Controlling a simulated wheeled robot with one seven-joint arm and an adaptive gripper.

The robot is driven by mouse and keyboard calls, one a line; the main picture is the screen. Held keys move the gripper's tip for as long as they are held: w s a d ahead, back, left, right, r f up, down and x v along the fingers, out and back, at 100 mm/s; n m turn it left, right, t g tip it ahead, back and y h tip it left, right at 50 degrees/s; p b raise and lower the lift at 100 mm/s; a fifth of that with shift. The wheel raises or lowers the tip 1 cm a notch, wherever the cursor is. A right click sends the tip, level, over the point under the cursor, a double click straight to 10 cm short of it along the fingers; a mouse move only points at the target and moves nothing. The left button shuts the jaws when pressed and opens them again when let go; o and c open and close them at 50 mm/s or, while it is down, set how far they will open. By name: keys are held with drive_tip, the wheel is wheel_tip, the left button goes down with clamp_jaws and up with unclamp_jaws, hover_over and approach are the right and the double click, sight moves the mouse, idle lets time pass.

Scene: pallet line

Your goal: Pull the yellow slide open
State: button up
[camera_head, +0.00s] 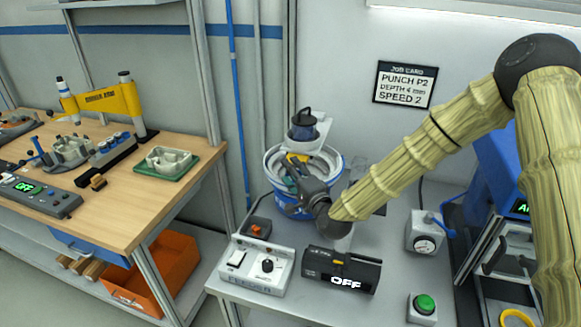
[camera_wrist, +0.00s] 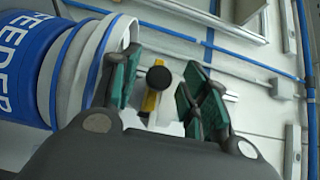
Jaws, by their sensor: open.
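The yellow slide (camera_wrist: 149,103) is a short yellow strip with a round black knob (camera_wrist: 158,77) at its end, seen in the wrist view. A small yellow part of it (camera_head: 297,157) also shows in the head view beside the feeder's top. My gripper (camera_wrist: 164,74) is open, its green-padded fingers on either side of the knob with gaps visible. In the head view my gripper (camera_head: 296,170) reaches over the blue-and-white feeder bowl (camera_head: 334,160) and hides part of it. The bowl's blue lettered side (camera_wrist: 28,70) fills the left of the wrist view.
A blue machine (camera_head: 497,172) is at right. A wooden table (camera_head: 130,215) is at left.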

drive_tip(key=shift+w+a, duration=0.25)
drive_tip(key=shift+w, duration=0.3)
clamp_jaws()
drive_tip(key=shift+s+a+f, duration=0.1)
drive_tip(key=shift+s+f, duration=0.1)
drive_tip(key=shift+s, duration=0.1)
drive_tip(key=shift+s+a+b, duration=0.25)
drive_tip(key=shift+s+b, duration=0.25)
drive_tip(key=shift+s, duration=0.25)
drive_tip(key=shift+s+a+b, duration=0.25)
drive_tip(key=shift+s+b, duration=0.25)
drive_tip(key=shift+s, duration=0.25)
drive_tip(key=shift+s+a+b, duration=0.25)
drive_tip(key=shift+s+b, duration=0.25)
drive_tip(key=shift+s, duration=0.25)
